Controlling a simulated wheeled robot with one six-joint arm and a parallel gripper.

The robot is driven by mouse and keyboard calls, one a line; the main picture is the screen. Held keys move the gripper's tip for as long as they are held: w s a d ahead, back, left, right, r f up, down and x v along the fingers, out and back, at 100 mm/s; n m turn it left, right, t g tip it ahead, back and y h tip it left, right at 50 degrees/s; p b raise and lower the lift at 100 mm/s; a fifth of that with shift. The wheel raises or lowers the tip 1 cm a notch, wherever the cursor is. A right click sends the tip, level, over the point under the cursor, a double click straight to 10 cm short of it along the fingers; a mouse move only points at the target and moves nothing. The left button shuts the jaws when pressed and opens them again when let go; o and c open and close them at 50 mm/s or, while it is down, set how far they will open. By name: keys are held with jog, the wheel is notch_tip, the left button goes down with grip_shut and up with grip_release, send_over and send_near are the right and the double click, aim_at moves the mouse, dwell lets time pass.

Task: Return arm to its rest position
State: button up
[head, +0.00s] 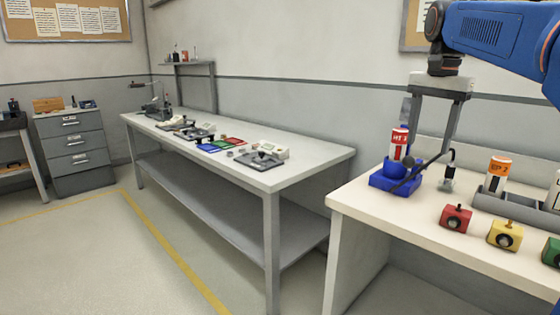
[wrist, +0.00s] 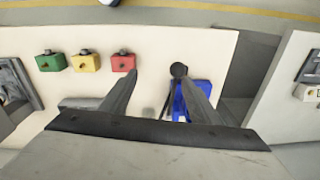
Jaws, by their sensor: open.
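My blue arm (head: 500,35) reaches in from the upper right of the head view. My gripper (head: 428,155) points down over the near light table and is open. Its two dark fingers are spread apart, with nothing seen between them in the wrist view (wrist: 156,72). In the head view the fingers appear beside a blue holder (head: 384,182) with a red-and-white can (head: 398,147) in it. The blue holder shows partly behind one finger in the wrist view (wrist: 206,88). I cannot tell whether the finger touches it.
The table (head: 345,198) also bears a grey rack (head: 520,206) with an orange-and-white can (head: 497,172). Red (head: 456,217), yellow (head: 505,234) and green (head: 551,250) button boxes stand in front. A long grey bench (head: 290,180) stands left, beyond a gap. The floor at left is clear.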

jog(key=s+a+f+n+t, duration=0.1)
jog(key=s+a+f+n, duration=0.1)
jog(key=s+f, duration=0.6)
jog(key=s+a+f+n+t, duration=0.1)
jog(key=s+a+f+n, duration=0.1)
jog(key=s+f+n, duration=0.3)
jog(key=s+a+f+n+t, duration=0.2)
jog(key=s+a+f+n, duration=0.1)
jog(key=s+f, duration=1)
notch_tip(320, 180, down, 5)
jog(key=shift+r, duration=0.2)
